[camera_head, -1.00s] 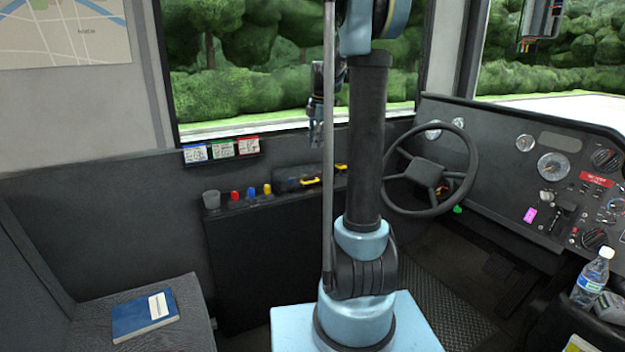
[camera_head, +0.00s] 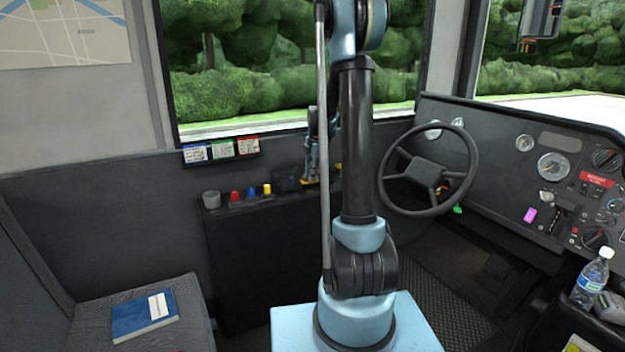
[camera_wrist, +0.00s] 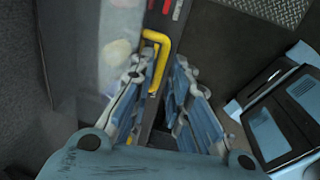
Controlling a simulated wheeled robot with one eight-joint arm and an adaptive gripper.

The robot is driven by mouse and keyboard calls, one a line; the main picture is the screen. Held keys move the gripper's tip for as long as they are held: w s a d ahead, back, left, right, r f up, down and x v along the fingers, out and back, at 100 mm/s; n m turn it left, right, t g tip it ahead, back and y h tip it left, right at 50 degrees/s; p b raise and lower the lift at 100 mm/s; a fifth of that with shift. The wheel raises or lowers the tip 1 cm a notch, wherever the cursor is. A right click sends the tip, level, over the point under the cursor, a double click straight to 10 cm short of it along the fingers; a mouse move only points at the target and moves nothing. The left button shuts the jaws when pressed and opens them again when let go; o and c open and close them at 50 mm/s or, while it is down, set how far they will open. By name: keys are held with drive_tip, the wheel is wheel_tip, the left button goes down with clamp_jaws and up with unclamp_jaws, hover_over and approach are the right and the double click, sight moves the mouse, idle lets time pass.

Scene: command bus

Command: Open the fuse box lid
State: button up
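The fuse box (camera_head: 286,182) is a dark low box on the ledge under the side window, with yellow handles. In the wrist view a yellow handle (camera_wrist: 158,42) stands beside a grey, cloudy panel (camera_wrist: 112,45), which seems to be the lid. The lid looks closed, though my gripper hides part of it. My gripper (camera_wrist: 163,60) is open, with its blue-grey fingers apart and the yellow handle between their tips, closer to the left finger. I cannot tell whether they touch. In the head view my gripper (camera_head: 310,172) points down at the box.
A grey cup (camera_head: 211,199) and red, blue and yellow caps (camera_head: 251,193) stand left of the box. The steering wheel (camera_head: 428,168) and dashboard are to the right. A blue book (camera_head: 143,316) lies on the seat. A bottle (camera_head: 592,278) stands at far right.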

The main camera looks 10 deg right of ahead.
drive_tip(key=shift+w+f, duration=0.15)
drive_tip(key=shift+f, duration=0.8)
clamp_jaws()
